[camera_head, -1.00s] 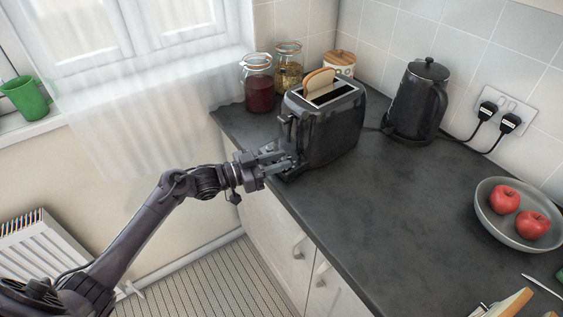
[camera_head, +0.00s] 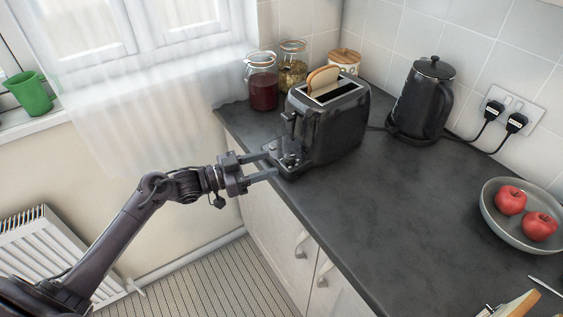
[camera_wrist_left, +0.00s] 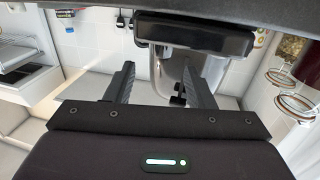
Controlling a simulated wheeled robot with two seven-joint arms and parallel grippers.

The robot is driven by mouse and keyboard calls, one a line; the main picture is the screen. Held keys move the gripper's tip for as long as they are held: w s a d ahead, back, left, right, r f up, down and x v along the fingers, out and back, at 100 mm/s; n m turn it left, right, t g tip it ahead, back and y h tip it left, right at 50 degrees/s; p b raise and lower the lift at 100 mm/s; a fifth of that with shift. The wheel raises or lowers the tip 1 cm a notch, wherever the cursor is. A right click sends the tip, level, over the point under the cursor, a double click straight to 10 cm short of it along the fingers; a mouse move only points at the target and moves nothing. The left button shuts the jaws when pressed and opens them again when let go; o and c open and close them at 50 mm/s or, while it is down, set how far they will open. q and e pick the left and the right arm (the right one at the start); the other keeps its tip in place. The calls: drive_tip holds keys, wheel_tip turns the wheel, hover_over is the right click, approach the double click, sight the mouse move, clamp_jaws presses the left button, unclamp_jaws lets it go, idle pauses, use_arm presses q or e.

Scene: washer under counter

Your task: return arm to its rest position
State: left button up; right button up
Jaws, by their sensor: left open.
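My left gripper (camera_head: 270,166) is open and empty. Its arm comes in from the left, and its fingertips are at the counter's edge, just in front of the black toaster (camera_head: 332,128). In the left wrist view the two fingers (camera_wrist_left: 160,85) stand apart with nothing held between them. The toaster stands upright on the counter, with a slice of bread (camera_head: 322,79) sticking up from one slot. In the head view, whether the fingertips touch the toaster's control end is hard to tell. My right gripper is not in view.
The dark counter (camera_head: 400,210) has a clear middle. A kettle (camera_head: 420,100), glass jars (camera_head: 262,82) and a bowl (camera_head: 495,221) with apples stand on it. The floor left of the cabinets is free.

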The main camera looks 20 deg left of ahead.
use_arm(q)
drive_tip(key=v, duration=0.2)
drive_tip(key=shift+s+a, duration=0.15)
drive_tip(key=shift+s, duration=0.1)
drive_tip(key=s+a+f+n+y, duration=0.2)
drive_tip(key=s+f+y, duration=0.1)
drive_tip(key=f, duration=0.8)
drive_tip(key=s+a+f+n+g+y, duration=0.1)
drive_tip(key=s+f+n+y, duration=0.2)
drive_tip(key=f, duration=0.9)
drive_tip(key=s+a+f+n+y, duration=0.2)
drive_tip(key=f+y, duration=0.1)
drive_tip(key=f, duration=0.8)
drive_tip(key=s+d+f+g+y, duration=0.2)
drive_tip(key=s+f+g+y, duration=0.15)
drive_tip(key=s+f, duration=1)
drive_tip(key=s+d+f+g, duration=0.2)
drive_tip(key=s+f+g, duration=0.1)
drive_tip(key=s, duration=0.8)
drive_tip(key=s+d+f+g+y, duration=0.1)
drive_tip(key=s+f, duration=0.4)
drive_tip(key=s, duration=0.6)
drive_tip(key=shift+s+d+g, duration=0.25)
drive_tip(key=shift+d+g, duration=0.3)
drive_tip(key=shift+g, duration=0.6)
